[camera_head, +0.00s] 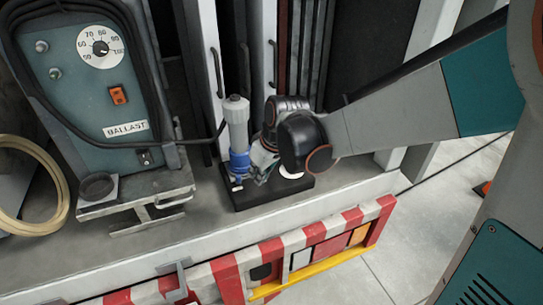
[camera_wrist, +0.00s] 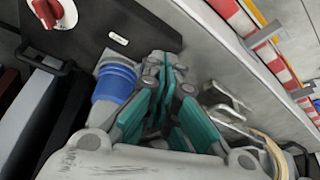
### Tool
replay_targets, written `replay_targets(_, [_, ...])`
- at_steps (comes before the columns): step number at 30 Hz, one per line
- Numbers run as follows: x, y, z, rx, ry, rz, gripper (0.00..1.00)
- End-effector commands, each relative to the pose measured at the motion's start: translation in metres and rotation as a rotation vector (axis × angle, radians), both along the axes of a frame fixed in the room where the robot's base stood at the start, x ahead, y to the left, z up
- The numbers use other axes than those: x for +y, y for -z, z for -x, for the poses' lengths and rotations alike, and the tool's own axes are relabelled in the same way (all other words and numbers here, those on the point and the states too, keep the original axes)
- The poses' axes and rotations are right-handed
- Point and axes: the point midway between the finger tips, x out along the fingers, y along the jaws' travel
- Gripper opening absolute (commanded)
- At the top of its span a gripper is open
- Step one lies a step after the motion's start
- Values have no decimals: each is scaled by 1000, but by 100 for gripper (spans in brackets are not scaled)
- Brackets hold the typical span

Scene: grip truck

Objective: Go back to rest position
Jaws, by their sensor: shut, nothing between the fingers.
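My gripper (camera_head: 262,174) is beside a white and blue upright cylinder (camera_head: 236,125) that stands on a black base plate (camera_head: 270,198) on the truck bed. In the wrist view my gripper (camera_wrist: 162,75) has its teal-padded fingers close together with nothing held between them. The cylinder's blue collar (camera_wrist: 116,82) is just left of the fingers there; I cannot tell whether they touch. A red knob (camera_wrist: 52,10) sits on the black plate in the wrist view. My wrist and arm hide part of the plate in the head view.
A teal ballast box (camera_head: 95,85) with a dial and a cable stands at left, with a coiled yellowish hose (camera_head: 40,232) beside it. White uprights with handles (camera_head: 216,72) stand behind. A red-and-white striped rail (camera_head: 235,275) edges the truck bed. Open floor (camera_head: 440,205) lies at right.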

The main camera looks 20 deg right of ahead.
Motion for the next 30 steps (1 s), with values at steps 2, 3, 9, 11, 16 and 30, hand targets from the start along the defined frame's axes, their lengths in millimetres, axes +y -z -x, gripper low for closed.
replay_targets(2, [0, 0, 2, 0, -1, 0, 0])
replay_targets(3, [1, 0, 2, 0, -1, 0, 0])
replay_targets(9, [1, 0, 2, 0, -1, 0, 0])
replay_targets(11, [1, 0, 2, 0, -1, 0, 0])
replay_targets(16, [-4, -11, 13, -12, 28, 0, 0])
replay_targets(30, [-42, -75, 99, -116, 291, -17, 0])
